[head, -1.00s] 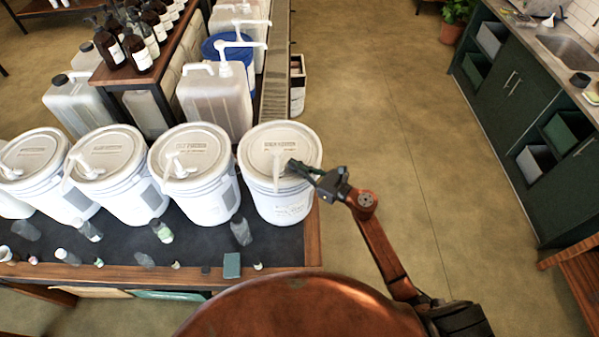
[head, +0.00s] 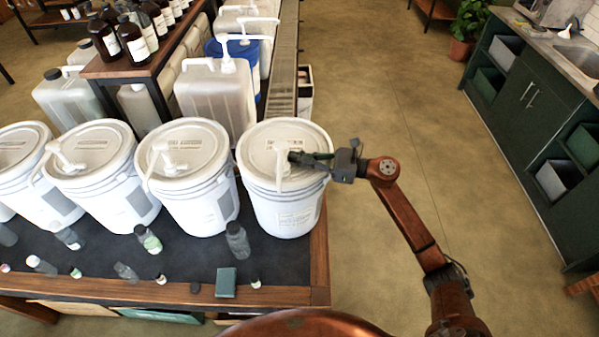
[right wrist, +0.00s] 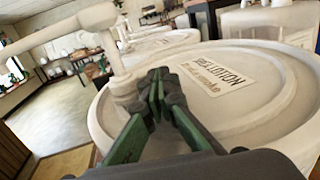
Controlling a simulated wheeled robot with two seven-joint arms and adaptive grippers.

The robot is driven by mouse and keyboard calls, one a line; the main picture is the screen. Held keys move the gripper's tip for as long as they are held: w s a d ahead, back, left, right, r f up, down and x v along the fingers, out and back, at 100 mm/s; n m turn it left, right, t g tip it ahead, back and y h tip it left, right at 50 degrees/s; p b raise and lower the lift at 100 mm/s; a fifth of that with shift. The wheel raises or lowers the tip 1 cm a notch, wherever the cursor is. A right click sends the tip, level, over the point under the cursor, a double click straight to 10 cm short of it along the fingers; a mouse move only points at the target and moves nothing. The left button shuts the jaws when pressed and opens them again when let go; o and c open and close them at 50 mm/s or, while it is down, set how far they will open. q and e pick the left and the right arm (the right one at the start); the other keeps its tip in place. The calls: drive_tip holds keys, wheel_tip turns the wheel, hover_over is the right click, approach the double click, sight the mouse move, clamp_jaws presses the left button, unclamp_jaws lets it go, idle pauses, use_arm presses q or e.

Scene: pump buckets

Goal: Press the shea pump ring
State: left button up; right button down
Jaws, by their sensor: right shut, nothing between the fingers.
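The shea bucket (head: 287,213) is the rightmost white bucket on the table, with a lid lettered partly legibly, "LOTION" (right wrist: 221,73), in the right wrist view. Its white pump (head: 281,172) stands on the lid, with the spout pointing toward the table's front. In the right wrist view the pump (right wrist: 122,82) and its collar are just left of my fingers. My right gripper (head: 293,157) is shut and empty, reaching in from the right over the lid. Its green-sided fingertips (right wrist: 160,76) are beside the pump; I cannot tell whether they touch it. My left gripper is not in view.
More white pump buckets (head: 188,200) stand in a row to the left. Jugs (head: 216,100) stand behind. The floor (head: 400,130) to the right is clear up to the green cabinets.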

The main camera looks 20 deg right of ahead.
sight(315, 160)
drive_tip(key=b+v, duration=0.2)
drive_tip(key=v, duration=0.3)
drive_tip(key=shift+w+d+f+b, duration=0.2)
drive_tip(key=shift+w+f+b, duration=0.1)
drive_tip(key=shift+b, duration=0.1)
drive_tip(key=v, duration=0.9)
drive_tip(key=shift+w+r+b, duration=0.2)
drive_tip(key=shift+r+b, duration=0.15)
drive_tip(key=shift+b, duration=0.1)
